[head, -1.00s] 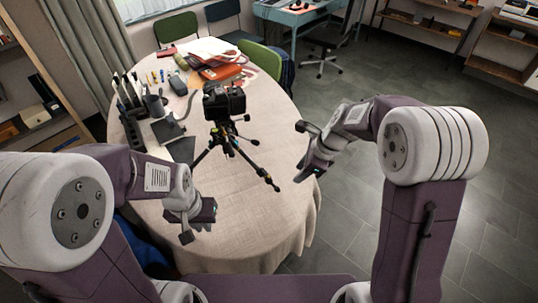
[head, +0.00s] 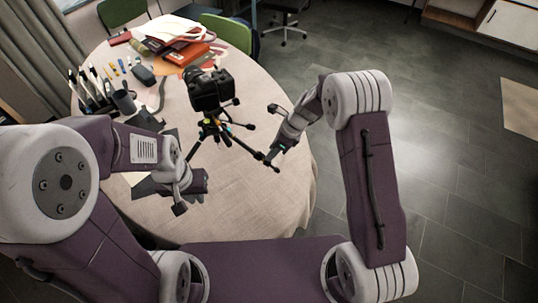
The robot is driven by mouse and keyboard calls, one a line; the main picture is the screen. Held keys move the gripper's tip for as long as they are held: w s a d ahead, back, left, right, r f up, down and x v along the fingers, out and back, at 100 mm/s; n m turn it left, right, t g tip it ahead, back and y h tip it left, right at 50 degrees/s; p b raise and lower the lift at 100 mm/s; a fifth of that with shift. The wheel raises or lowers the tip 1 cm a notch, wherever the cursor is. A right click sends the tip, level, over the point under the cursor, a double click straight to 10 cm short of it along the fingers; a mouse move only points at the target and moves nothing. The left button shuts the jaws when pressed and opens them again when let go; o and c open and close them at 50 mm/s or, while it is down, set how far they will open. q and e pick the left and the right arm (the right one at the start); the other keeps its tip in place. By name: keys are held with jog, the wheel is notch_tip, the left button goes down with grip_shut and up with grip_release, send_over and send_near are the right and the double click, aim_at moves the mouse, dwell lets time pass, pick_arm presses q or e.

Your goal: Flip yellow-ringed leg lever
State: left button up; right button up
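A black camera (head: 209,92) sits on a small black tripod (head: 213,128) on the round table. One tripod leg (head: 246,146) reaches down and right, and another reaches down and left. Small yellow marks show near the top of the legs; the lever itself is too small to make out. My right gripper (head: 281,148) is beside the lower end of the right-hand leg, very close to it; I cannot tell whether they touch. Finger openings are unclear on both.
The table (head: 250,205) has a pale cloth, bare in front of the tripod. A dark desk organizer with pens (head: 95,98) stands at left. Books and papers (head: 175,35) lie at the back. Green chairs (head: 228,35) stand behind the table. The floor at right is clear.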

aim_at(264, 156)
jog(key=x, duration=0.3)
jog(key=shift+s+d+f, duration=0.1)
